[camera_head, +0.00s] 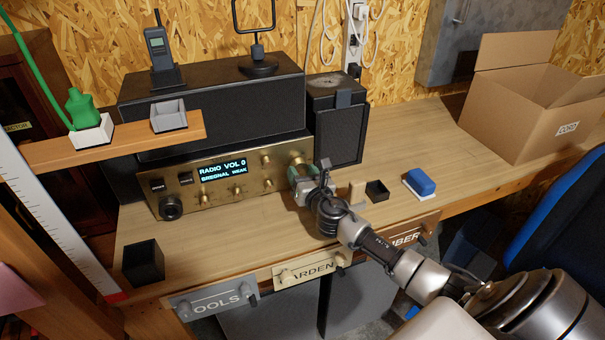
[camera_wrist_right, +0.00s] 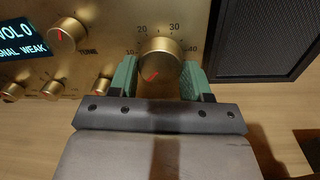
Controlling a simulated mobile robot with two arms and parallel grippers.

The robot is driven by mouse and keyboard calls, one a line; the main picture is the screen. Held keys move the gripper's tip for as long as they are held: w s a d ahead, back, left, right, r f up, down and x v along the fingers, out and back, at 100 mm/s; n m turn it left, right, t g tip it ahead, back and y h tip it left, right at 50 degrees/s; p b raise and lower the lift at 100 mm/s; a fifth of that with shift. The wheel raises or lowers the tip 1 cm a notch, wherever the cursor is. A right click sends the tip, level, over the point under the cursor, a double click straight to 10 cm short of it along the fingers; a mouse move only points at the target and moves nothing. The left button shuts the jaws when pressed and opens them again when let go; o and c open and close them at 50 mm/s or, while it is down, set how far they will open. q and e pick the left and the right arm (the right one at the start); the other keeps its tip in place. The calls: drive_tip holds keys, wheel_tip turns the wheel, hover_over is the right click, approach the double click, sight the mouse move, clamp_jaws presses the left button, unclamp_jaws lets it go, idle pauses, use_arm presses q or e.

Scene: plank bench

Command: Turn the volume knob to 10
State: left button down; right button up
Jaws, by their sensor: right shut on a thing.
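The brass radio (camera_head: 228,178) stands on the bench, and its display (camera_head: 223,168) reads "RADIO VOL 0" and "SIGNAL WEAK". The large volume knob (camera_wrist_right: 160,58) sits at the radio's right end, with scale marks 10, 20, 30 and 40 around it. Its red pointer line points down and to the left, below the 10 mark. My right gripper (camera_wrist_right: 159,77) is shut on the knob, one green finger on each side. In the head view the gripper (camera_head: 302,172) partly hides the knob. My left gripper is not in view.
Smaller knobs (camera_wrist_right: 68,34) sit left of the volume knob. A black speaker (camera_head: 338,130) stands right of the radio. A small black box (camera_head: 377,190), a blue-topped block (camera_head: 420,184) and a cardboard box (camera_head: 530,110) lie further right.

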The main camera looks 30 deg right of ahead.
drive_tip(key=shift+m, duration=0.3)
drive_tip(key=shift+f+m+b, duration=0.1)
drive_tip(key=shift+m+b, duration=0.55)
drive_tip(key=shift+m, duration=0.25)
drive_tip(key=m+b, duration=0.1)
drive_tip(key=m, duration=0.1)
drive_tip(key=shift+m, duration=0.3)
drive_tip(key=m+b, duration=0.1)
drive_tip(key=m, duration=0.1)
drive_tip(key=shift+a+m, duration=0.15)
drive_tip(key=shift+m, duration=0.25)
drive_tip(key=shift+m+b, duration=0.35)
drive_tip(key=shift+m, duration=1.15)
drive_tip(key=o, duration=0.9)
